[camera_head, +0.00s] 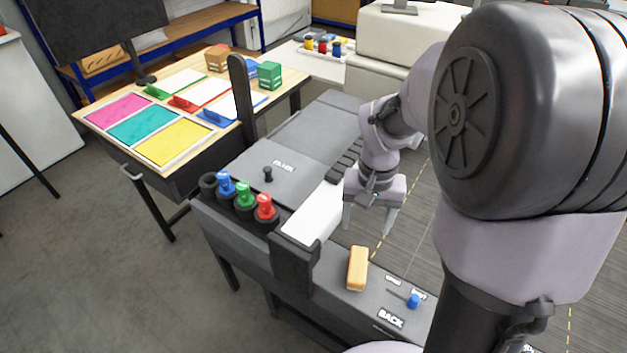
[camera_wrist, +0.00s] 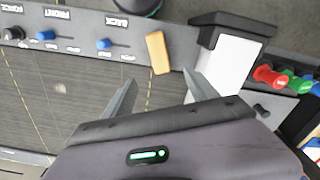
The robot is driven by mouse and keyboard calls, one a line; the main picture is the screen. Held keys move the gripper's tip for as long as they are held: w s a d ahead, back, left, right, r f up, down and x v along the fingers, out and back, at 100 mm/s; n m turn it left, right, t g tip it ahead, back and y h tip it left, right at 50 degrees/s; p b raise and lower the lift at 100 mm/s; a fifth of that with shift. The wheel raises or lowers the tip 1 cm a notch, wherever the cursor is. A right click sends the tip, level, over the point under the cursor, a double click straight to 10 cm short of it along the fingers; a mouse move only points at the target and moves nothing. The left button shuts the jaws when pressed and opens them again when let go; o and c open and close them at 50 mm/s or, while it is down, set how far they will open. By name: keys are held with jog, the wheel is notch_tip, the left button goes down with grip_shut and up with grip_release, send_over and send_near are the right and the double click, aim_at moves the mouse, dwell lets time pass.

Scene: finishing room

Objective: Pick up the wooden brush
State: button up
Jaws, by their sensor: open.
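The wooden brush (camera_head: 357,268) is a tan, rounded block lying on the dark front ledge of the grey machine, left of a blue knob. In the wrist view the brush (camera_wrist: 158,53) lies beyond the fingertips, between a blue knob and the black post. My gripper (camera_head: 368,220) is open and empty, above and behind the brush in the head view. In the wrist view its two fingers (camera_wrist: 158,82) are spread apart, with the brush ahead of them and not touching. The underside of the brush is hidden.
A black post (camera_head: 295,262) with a white panel (camera_head: 315,215) stands left of the brush. Blue, green and red handled tools (camera_head: 244,195) stand further left. A blue knob (camera_head: 413,301) sits right of the brush.

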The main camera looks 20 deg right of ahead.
jog(key=b, duration=0.4)
send_near(358, 262)
jog(key=f, duration=0.5)
jog(key=shift+s+f, duration=0.2)
jog(key=f, duration=0.1)
jog(key=f+b, duration=0.1)
jog(key=f, duration=0.1)
jog(key=f+b, duration=0.1)
jog(key=f, duration=0.1)
jog(key=shift+w+d, duration=0.1)
jog(key=shift+w, duration=0.15)
